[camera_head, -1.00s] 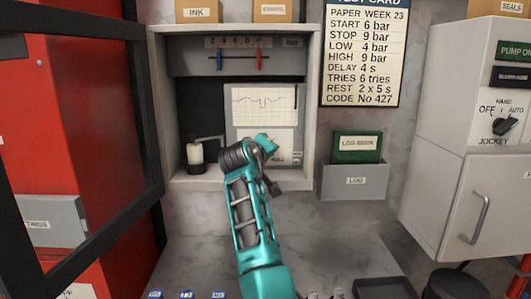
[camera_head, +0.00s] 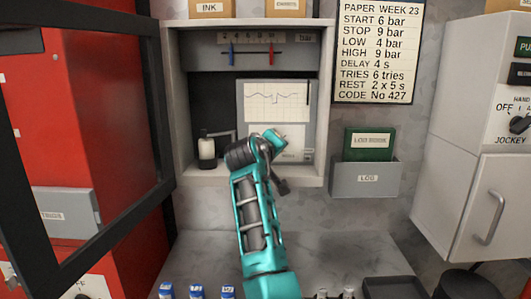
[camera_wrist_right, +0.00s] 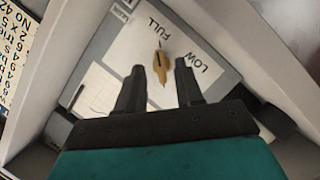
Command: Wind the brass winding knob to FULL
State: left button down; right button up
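My right gripper (camera_wrist_right: 160,68) is open, with one dark finger on each side of the knob and visible gaps. I cannot tell how deep the fingers reach. In the head view my teal right arm (camera_head: 252,215) reaches into the recorder cabinet (camera_head: 322,120) and hides the knob. My left gripper is not in view.
A paper chart (camera_head: 276,100) is behind the arm. A small dark-topped bottle (camera_head: 207,150) stands left of it on the cabinet floor. A dark-framed open door (camera_head: 158,100) is at the left. A log holder (camera_head: 365,178) hangs at the right. The shelf below (camera_head: 335,250) has clear room.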

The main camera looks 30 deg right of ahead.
jog(key=v, duration=1)
jog(key=shift+b, duration=0.35)
jog(key=shift+s+a, duration=0.15)
jog(key=shift+a, duration=0.05)
